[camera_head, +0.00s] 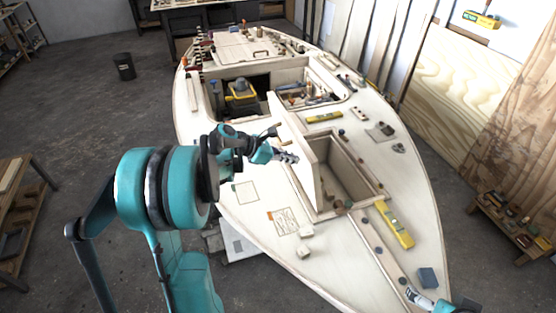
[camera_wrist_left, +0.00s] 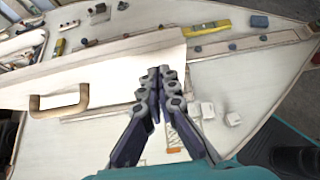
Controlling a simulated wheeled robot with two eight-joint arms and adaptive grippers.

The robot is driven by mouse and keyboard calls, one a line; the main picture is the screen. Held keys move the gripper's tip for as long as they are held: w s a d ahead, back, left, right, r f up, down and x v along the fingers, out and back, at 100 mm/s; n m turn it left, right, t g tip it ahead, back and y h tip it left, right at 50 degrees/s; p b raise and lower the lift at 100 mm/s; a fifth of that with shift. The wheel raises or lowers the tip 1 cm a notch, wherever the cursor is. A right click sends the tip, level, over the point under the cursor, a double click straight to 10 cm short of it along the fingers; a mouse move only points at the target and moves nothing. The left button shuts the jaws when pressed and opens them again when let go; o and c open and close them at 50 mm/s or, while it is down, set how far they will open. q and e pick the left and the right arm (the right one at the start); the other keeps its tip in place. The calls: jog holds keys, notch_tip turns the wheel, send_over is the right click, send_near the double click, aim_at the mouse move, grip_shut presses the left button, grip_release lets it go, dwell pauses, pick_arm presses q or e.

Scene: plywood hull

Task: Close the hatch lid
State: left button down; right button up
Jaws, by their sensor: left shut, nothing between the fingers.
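The hatch lid (camera_head: 307,171) is a pale plywood panel standing steeply raised along the left edge of the open hatch (camera_head: 345,172) in the boat deck. In the left wrist view the lid (camera_wrist_left: 120,68) fills the upper left, with a wooden handle (camera_wrist_left: 62,104) on its face. My left gripper (camera_head: 291,158) is shut and empty, at the lid's outer left side. In the left wrist view its fingertips (camera_wrist_left: 160,72) overlap the lid's right end; I cannot tell if they touch.
A yellow level (camera_head: 395,224) lies right of the hatch, another (camera_head: 324,117) behind it. Small blocks (camera_head: 305,231) sit on the front deck and a blue block (camera_head: 428,278) near the right edge. A larger opening behind holds a yellow-black tool (camera_head: 241,96).

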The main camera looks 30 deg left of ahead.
pick_arm(q)
jog(key=shift+w+d+r, duration=0.2)
jog(key=shift+w+d, duration=0.4)
jog(key=shift+w, duration=0.1)
jog(key=shift+d, duration=0.1)
